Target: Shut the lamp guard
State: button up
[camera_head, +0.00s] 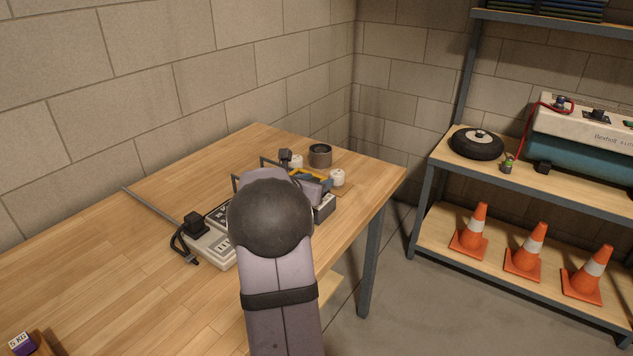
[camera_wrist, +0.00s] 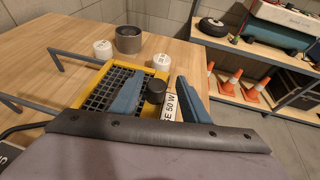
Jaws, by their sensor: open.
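In the wrist view, the lamp guard (camera_wrist: 103,90) is a yellow frame with a black mesh, lying ahead of my gripper. Whether it is open or shut I cannot tell. My gripper (camera_wrist: 158,88) is open, with its two blue fingers spread over the right part of the yellow frame. A round black knob (camera_wrist: 155,86) shows between the fingers; I cannot tell whether they touch it. A white label (camera_wrist: 171,106) reading "E 50 W" is close by the right finger. In the head view, a bit of yellow frame (camera_head: 297,171) shows; my arm hides most of the lamp.
A grey cup (camera_head: 320,155) and white round pieces (camera_head: 338,177) stand beyond the lamp on the wooden table (camera_head: 90,270). A light box with a black plug (camera_head: 194,224) and cord lies to the left. The table's left part is largely clear.

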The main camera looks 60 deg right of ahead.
jog(key=v, duration=0.7)
jog(key=shift+b, duration=0.4)
